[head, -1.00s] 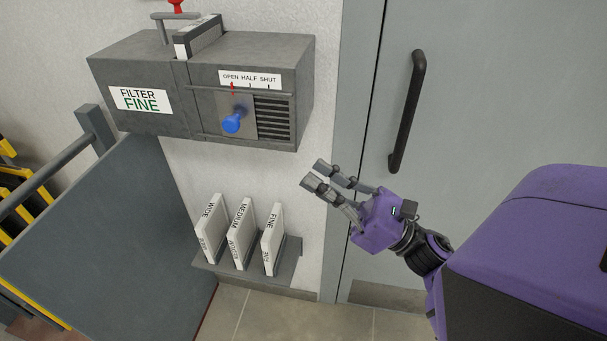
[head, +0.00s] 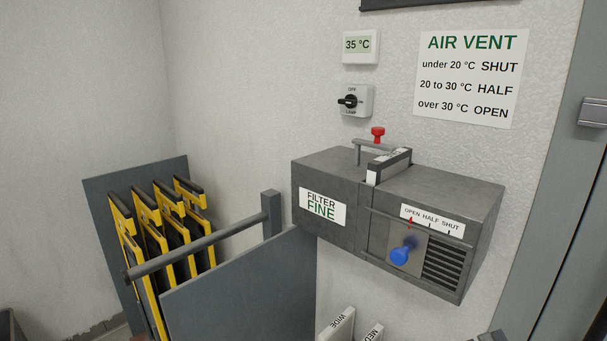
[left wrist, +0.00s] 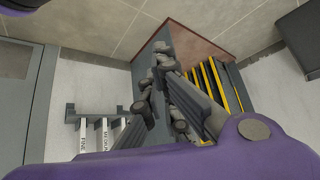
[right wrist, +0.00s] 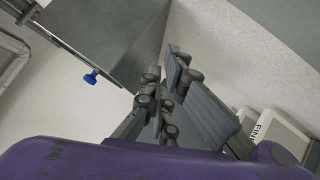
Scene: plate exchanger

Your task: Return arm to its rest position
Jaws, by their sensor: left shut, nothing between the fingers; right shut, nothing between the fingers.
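My right gripper (right wrist: 165,78) shows in the right wrist view, shut and empty. The vent box's blue knob (right wrist: 91,77) is apart from it there, to its left, and the filter plates are at its right. My left gripper (left wrist: 162,55) shows in the left wrist view, shut and empty, in front of the grey panel and yellow-edged plates. In the head view neither gripper shows clearly; a small grey piece at the bottom right edge may be a fingertip. Most of both arms is hidden.
The grey vent box (head: 335,170) is on the wall, its blue knob (head: 400,256) under OPEN and a filter (head: 388,166) in its top slot. The thermometer (head: 361,45) reads 35 °C. A grey panel (head: 240,295) and rail stand before yellow-edged plates (head: 150,235). White filters (head: 337,323) are below.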

